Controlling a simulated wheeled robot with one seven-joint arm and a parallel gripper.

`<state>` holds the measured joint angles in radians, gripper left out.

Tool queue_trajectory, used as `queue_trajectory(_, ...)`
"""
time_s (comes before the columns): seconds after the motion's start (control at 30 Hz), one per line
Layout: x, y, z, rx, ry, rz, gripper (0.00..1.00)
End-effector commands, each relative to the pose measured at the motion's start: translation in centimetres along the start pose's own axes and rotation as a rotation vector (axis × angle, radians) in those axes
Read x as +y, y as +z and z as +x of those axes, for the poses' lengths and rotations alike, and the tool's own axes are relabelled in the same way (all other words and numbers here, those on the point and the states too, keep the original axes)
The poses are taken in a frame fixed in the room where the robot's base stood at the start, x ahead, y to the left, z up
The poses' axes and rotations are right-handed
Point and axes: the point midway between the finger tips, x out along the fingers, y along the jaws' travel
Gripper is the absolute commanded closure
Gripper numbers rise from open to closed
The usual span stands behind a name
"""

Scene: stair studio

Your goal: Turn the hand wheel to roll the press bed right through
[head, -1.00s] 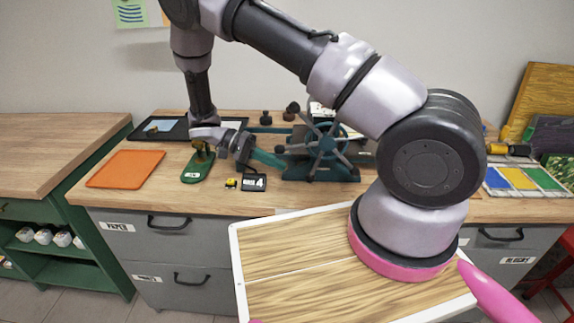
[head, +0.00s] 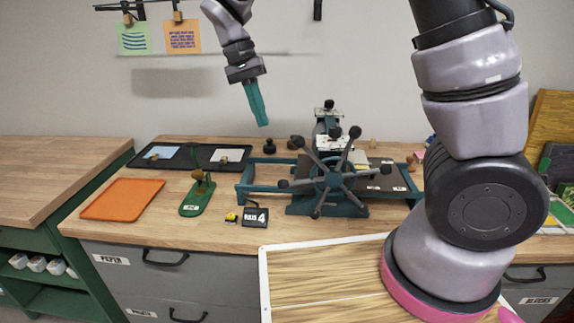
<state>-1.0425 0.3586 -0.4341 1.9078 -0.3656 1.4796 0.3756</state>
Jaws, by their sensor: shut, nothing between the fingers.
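The press (head: 322,206) stands on the wooden bench, with a teal frame and base. Its hand wheel (head: 333,180) faces me and has several dark spokes ending in round knobs. The dark press bed (head: 380,177) lies along the frame and shows mostly to the right of the wheel. The rails show bare to the left of it. My gripper (head: 261,112), with teal fingers, is shut and empty. It hangs in the air above and left of the press, pointing down, apart from the wheel.
An orange mat (head: 122,199) and a black tray (head: 200,157) with two sheets lie left of the press. Open air surrounds my gripper.

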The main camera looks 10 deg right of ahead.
Motion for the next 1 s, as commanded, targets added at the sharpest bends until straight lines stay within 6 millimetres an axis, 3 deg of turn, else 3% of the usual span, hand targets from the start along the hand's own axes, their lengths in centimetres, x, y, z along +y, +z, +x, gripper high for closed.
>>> queue_trajectory(0.17,0.0,0.3,0.5,0.002,-0.018,-0.010,1.00)
queue_trajectory(0.7,-0.2,0.2,11.0,0.001,-0.015,-0.007,1.00)
queue_trajectory(1.0,-0.2,0.2,13.5,0.003,-0.017,-0.007,1.00)
